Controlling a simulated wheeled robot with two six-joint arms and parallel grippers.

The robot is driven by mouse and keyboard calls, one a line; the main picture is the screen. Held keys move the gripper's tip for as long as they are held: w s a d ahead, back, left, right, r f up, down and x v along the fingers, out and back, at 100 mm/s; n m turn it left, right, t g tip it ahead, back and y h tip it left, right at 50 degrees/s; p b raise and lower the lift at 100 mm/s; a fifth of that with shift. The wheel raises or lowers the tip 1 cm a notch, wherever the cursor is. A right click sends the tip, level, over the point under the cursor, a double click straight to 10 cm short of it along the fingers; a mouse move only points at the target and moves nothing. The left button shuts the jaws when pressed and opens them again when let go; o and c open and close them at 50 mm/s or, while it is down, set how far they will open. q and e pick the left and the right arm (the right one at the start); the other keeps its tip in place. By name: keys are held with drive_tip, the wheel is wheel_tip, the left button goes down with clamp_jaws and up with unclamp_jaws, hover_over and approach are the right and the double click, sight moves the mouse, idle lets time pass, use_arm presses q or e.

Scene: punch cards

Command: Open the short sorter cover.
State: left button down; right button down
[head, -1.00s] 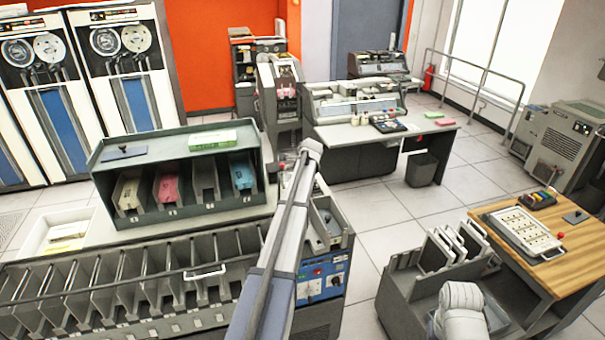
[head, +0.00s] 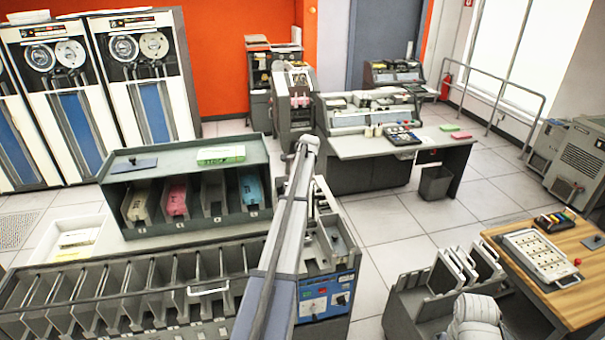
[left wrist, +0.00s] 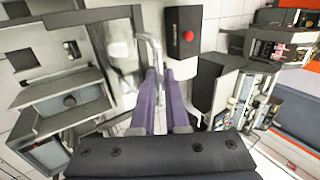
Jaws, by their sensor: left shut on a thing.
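The grey sorter, with its long row of pockets and a blue control panel (head: 327,297), fills the lower left of the head view. My left arm crosses in front of it and hides part of its right end. In the left wrist view my left gripper (left wrist: 163,76) is shut on a grey bent handle bar (left wrist: 151,48) that rises between its fingertips. The handle appears to belong to the short cover, but the cover's outline is unclear. In the head view my left fingers cannot be made out. Only part of my right arm shows at lower right; its gripper is out of view.
A dark card rack (head: 118,172) stands on the sorter's back side. A grey cart (head: 410,300) and wooden table (head: 573,308) are at right. A desk (head: 375,150) and waste bin (head: 436,184) stand behind. Clear tiled floor lies between sorter and cart.

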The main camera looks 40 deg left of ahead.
use_arm(q)
drive_tip(key=c, duration=1)
unclamp_jaws()
drive_tip(key=shift+s, duration=0.1)
drive_tip(key=shift+o, duration=0.4)
drive_tip(key=shift+d, duration=0.1)
drive_tip(key=shift+s+d+r+p, duration=0.15)
drive_tip(key=shift+s+r+p, duration=0.05)
drive_tip(key=shift+r+p, duration=0.5)
drive_tip(key=s+d, duration=0.7)
drive_tip(key=d, duration=0.2)
drive_tip(key=shift+s, duration=0.35)
